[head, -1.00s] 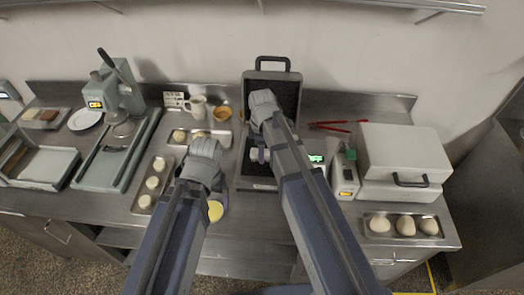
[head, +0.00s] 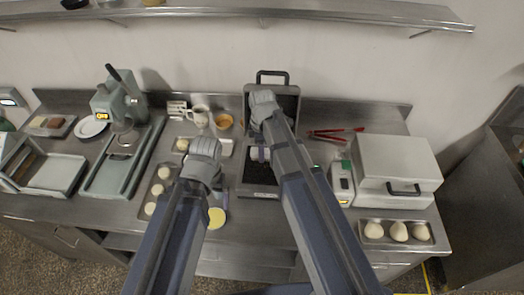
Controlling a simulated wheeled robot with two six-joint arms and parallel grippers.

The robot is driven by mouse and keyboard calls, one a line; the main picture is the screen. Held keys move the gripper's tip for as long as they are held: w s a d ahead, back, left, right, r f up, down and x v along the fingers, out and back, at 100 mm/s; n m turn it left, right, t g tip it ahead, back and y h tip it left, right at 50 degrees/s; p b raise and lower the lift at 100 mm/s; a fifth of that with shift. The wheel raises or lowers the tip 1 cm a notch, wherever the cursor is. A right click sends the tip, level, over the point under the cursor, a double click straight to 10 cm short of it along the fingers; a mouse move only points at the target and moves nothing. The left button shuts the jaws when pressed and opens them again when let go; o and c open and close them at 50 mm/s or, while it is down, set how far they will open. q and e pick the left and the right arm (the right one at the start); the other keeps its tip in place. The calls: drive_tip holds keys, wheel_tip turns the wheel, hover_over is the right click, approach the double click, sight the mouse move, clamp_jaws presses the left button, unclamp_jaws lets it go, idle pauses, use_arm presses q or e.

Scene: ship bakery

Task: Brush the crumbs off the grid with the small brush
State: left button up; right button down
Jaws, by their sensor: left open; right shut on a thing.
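The grid appears to be the dark lower plate (head: 256,179) of an open hinged iron, whose raised lid (head: 288,104) stands behind it in the head view. My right arm reaches over the iron and covers much of it. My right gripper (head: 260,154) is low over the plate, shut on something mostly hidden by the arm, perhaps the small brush. Crumbs are too small to make out. My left gripper (head: 217,186) is open left of the iron, partly hidden behind its own wrist.
A yellow round thing (head: 216,217) lies near the counter front. Buns on a tray (head: 158,186) and a mug (head: 198,117) are left. Red tongs (head: 336,133), a small device (head: 342,181), a white box machine (head: 398,165) and a tray with dough balls (head: 397,232) are right.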

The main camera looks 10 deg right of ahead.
wheel_tip(320, 180, up, 3)
drive_tip(key=p, duration=0.3)
drive_tip(key=shift+r, duration=0.1)
use_arm(q)
wheel_tip(320, 180, up, 3)
drive_tip(key=shift+r, duration=0.1)
